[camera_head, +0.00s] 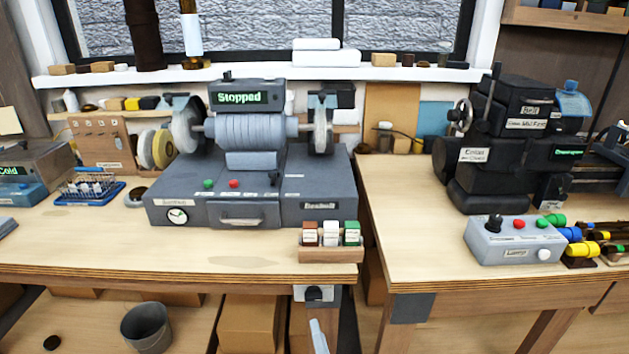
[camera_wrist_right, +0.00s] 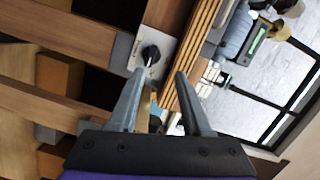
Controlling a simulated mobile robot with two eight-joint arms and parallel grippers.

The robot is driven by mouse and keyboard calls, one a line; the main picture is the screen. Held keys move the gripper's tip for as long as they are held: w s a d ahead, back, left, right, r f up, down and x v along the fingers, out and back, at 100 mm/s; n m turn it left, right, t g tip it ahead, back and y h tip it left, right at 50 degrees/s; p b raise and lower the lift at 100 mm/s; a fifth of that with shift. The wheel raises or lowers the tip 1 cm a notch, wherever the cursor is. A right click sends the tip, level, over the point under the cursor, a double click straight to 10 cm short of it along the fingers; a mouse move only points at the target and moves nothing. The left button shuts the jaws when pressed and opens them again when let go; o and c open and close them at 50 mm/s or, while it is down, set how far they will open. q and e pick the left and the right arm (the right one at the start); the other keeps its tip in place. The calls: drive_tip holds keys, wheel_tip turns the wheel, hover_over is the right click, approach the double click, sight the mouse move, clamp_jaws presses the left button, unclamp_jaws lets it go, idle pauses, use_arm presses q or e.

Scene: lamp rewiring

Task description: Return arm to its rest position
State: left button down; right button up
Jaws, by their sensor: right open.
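My right gripper (camera_wrist_right: 160,76) is open and empty in the right wrist view, its two grey fingers spread apart. In the head view only a pale grey finger (camera_head: 318,337) shows at the bottom edge, below the bench front. A black knob or switch on a grey metal plate (camera_head: 314,294) sits under the bench's front right corner. The knob (camera_wrist_right: 150,54) also shows in the right wrist view, just beyond the fingertips; I cannot tell how far. My left gripper is not in view.
The left bench's front edge (camera_head: 180,279) is close above the finger. A bench grinder (camera_head: 244,130) reading "Stopped" stands on it, with a small wooden rack of bottles (camera_head: 331,254) at the corner. A second bench (camera_head: 400,220) holds a dark machine. A grey bucket (camera_head: 147,326) stands below.

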drive_tip(key=s+d+f+n+g+h, duration=0.2)
drive_tip(key=s+d+f+n+g, duration=0.3)
drive_tip(key=s+d, duration=0.4)
drive_tip(key=s+d+f+n+g+h, duration=0.1)
drive_tip(key=s+d+f+n+g, duration=0.3)
drive_tip(key=s+d+n+g, duration=0.5)
use_arm(q)
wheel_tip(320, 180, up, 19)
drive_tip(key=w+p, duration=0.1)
drive_tip(key=p, duration=1.6)
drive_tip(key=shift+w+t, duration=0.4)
use_arm(e)
wheel_tip(320, 180, up, 19)
drive_tip(key=a+m+t, duration=0.1)
drive_tip(key=t, duration=0.1)
drive_tip(key=shift+s+a+r, duration=0.15)
drive_tip(key=shift+s+a, duration=0.1)
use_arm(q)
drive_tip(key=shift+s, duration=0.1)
use_arm(e)
drive_tip(key=shift+s, duration=0.1)
